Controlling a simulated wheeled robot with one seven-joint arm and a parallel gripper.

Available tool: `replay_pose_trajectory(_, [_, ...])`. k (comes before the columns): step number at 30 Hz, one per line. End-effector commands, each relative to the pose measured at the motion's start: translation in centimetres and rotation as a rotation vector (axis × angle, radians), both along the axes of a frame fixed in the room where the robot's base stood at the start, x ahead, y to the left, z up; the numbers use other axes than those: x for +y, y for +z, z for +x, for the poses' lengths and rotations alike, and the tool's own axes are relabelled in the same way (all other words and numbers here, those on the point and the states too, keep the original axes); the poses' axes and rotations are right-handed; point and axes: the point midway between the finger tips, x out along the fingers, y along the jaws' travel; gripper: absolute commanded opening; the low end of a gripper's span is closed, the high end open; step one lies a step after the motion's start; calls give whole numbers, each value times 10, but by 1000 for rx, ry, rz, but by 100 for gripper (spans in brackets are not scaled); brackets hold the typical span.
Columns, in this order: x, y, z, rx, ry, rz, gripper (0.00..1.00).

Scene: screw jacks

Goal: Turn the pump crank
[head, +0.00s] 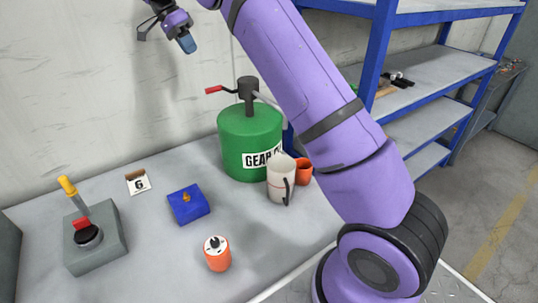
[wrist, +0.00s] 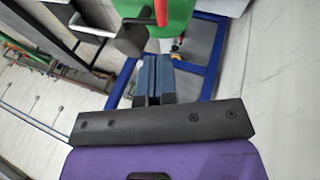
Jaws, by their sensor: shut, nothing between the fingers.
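The pump has a black body (head: 248,90) on top of a green drum (head: 250,140) marked "GEAR". Its crank is a dark arm with a red handle (head: 213,90) pointing left. My gripper (head: 187,43) is above and a little left of the red handle in the head view, apart from it. Its blue fingers are together and empty. In the wrist view the closed fingers (wrist: 153,80) point toward the green drum (wrist: 168,18), with the red handle (wrist: 161,12) and the dark pump head (wrist: 131,38) beyond them.
A white jug (head: 281,180) and an orange cup (head: 303,172) stand at the drum's front right. A grey box with a yellow lever (head: 95,245), a blue block (head: 188,204) and an orange can (head: 217,254) are on the bench. Blue shelving (head: 440,75) stands right.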

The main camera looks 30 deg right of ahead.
Motion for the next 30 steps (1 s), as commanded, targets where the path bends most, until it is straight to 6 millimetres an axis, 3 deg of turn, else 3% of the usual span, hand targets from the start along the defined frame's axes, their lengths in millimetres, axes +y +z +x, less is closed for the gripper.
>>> replay_pose_trajectory(9, [0, 0, 0, 0, 0, 0, 0])
replay_pose_trajectory(15, [0, -1, 0, 2, 4, -1, 46])
replay_pose_trajectory(20, [3, -10, -3, 54, 95, -12, 46])
replay_pose_trajectory(30, [13, -53, -19, 412, 620, -54, 46])
